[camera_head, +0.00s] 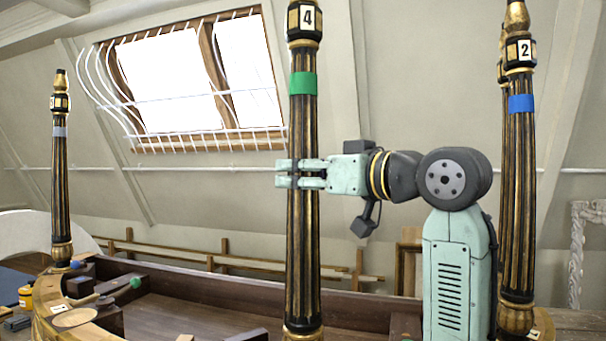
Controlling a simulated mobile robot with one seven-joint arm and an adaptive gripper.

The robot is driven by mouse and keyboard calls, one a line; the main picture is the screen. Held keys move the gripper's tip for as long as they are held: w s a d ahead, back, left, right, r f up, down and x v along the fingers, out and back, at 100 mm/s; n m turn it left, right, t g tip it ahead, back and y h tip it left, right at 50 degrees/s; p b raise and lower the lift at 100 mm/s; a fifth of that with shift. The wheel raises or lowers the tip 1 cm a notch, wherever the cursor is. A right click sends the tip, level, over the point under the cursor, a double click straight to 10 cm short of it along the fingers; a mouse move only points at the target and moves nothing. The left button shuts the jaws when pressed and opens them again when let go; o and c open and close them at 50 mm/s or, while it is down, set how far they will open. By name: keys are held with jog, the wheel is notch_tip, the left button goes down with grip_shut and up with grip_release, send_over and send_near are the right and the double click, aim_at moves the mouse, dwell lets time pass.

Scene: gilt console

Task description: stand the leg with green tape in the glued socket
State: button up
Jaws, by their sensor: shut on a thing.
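The leg with green tape (302,245) is dark and fluted with gold lines, and its block bears the number 4. It stands upright in the middle of the head view; its top and foot run out of the frame. My gripper (300,174) reaches in from the right and is shut on the shaft, well below the green tape (303,83). The glued socket cannot be made out, and I cannot tell what the foot rests on.
A leg with blue tape (519,200), numbered 2, stands at right with another leg close behind it. A leg with grey tape (61,180) stands at left on the curved wooden frame (48,305). A small green ball (136,283) lies near it. A dark rail runs behind the held leg.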

jog(key=shift+f, duration=0.2)
dwell(0.4)
jog(key=o, duration=1.1)
jog(key=shift+s, duration=0.1)
jog(key=shift+o, duration=1.3)
jog(key=shift+f, duration=0.1)
